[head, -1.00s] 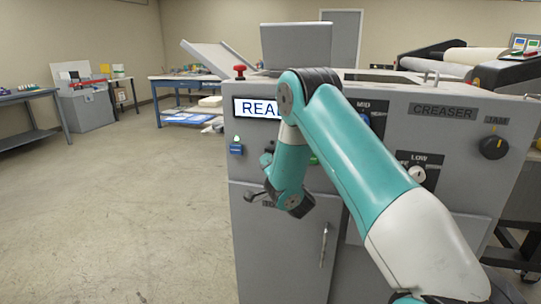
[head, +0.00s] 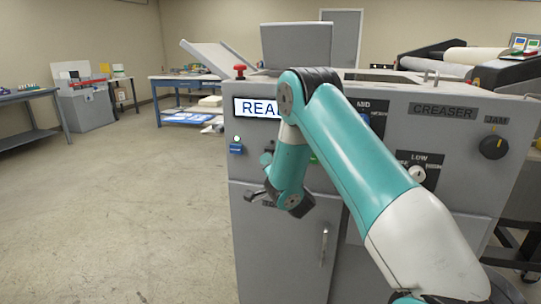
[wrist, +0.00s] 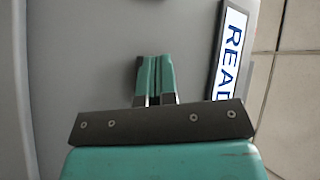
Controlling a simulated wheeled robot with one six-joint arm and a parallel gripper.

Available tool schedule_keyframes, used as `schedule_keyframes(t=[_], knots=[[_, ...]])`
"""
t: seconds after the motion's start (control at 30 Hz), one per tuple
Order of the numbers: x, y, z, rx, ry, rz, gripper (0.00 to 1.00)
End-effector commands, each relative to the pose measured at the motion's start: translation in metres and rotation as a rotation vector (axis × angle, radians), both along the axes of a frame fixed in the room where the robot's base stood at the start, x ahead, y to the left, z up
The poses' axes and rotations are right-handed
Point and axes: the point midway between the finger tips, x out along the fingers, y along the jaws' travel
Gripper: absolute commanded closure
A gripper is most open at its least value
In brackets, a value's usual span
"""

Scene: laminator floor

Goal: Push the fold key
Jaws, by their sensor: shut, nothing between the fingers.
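A grey creaser machine (head: 460,150) stands in front of me. A small blue key (head: 236,149) sits on its front panel, below the left end of the lit display (head: 257,107), with a small round white lamp (head: 237,139) above it. Its lettering is too small to read, so I cannot tell whether it is the fold key. A green control (head: 313,160) is partly hidden behind my arm. My gripper (head: 250,194) is low in front of the panel, below and right of the blue key. In the wrist view its fingers (wrist: 155,80) are together and empty, left of the display.
A red knob (head: 240,71) stands on the machine's top left. A black dial (head: 493,147) and a white selector knob (head: 417,174) are on the right of the front. A cabinet door handle (head: 324,246) sticks out below. The floor to the left is open.

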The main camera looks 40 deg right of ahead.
Motion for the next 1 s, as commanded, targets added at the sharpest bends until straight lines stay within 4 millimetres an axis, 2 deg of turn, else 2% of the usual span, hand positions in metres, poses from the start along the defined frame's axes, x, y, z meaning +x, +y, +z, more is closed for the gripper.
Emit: schedule_keyframes(t=[1.0], knots=[[0.005, -0.0072, 0.0022, 0.0, 0.0, -0.001, 1.0]])
